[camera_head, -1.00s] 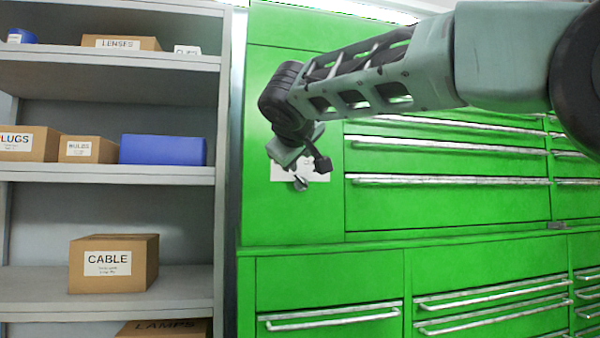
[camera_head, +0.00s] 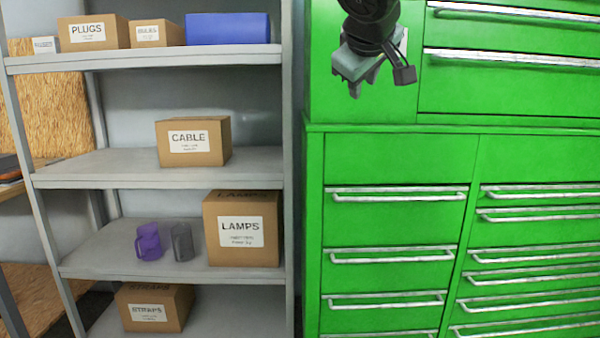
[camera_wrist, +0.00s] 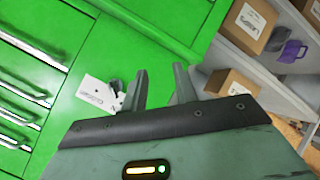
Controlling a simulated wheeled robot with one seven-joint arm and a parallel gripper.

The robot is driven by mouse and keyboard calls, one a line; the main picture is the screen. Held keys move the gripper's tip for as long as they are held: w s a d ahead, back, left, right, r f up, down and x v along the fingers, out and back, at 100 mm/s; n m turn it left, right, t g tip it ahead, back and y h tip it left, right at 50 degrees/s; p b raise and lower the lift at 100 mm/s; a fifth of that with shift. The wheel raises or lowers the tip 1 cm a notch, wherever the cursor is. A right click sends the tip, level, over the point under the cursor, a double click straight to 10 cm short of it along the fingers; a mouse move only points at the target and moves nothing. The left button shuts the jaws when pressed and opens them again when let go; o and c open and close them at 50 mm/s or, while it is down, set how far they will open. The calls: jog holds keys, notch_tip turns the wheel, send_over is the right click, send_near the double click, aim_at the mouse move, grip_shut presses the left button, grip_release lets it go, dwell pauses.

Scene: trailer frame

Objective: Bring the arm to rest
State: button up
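My gripper (camera_head: 364,85) hangs at the top of the head view, in front of the green cabinet (camera_head: 395,160). Its fingers point down. In the wrist view my gripper (camera_wrist: 162,88) is open, with a clear gap between its two fingers and nothing held. A white card (camera_wrist: 97,98) with print shows on the green surface beside the left finger in the wrist view. A small dark piece beside it is too unclear to name.
A grey shelf unit (camera_head: 95,165) stands left of the cabinet. It holds a cable box (camera_head: 193,141), a lamps box (camera_head: 242,228), a straps box (camera_head: 153,306), a blue bin (camera_head: 233,29) and a purple mug (camera_head: 148,242). Drawer handles (camera_head: 395,192) stick out from the cabinet front.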

jog(key=s+a+f+n+g+y, duration=0.2)
jog(key=s+f+g, duration=0.6)
jog(key=s+f, duration=1.7)
jog(key=s+d+f+m+g, duration=0.2)
jog(key=s+d+f+g, duration=0.15)
jog(key=s+f, duration=0.7)
notch_tip(320, 180, up, 14)
jog(key=p, duration=1.3)
jog(key=shift+d+y, duration=0.2)
jog(key=shift+y, duration=0.1)
jog(key=shift+o, duration=0.4)
jog(key=shift+f, duration=0.15)
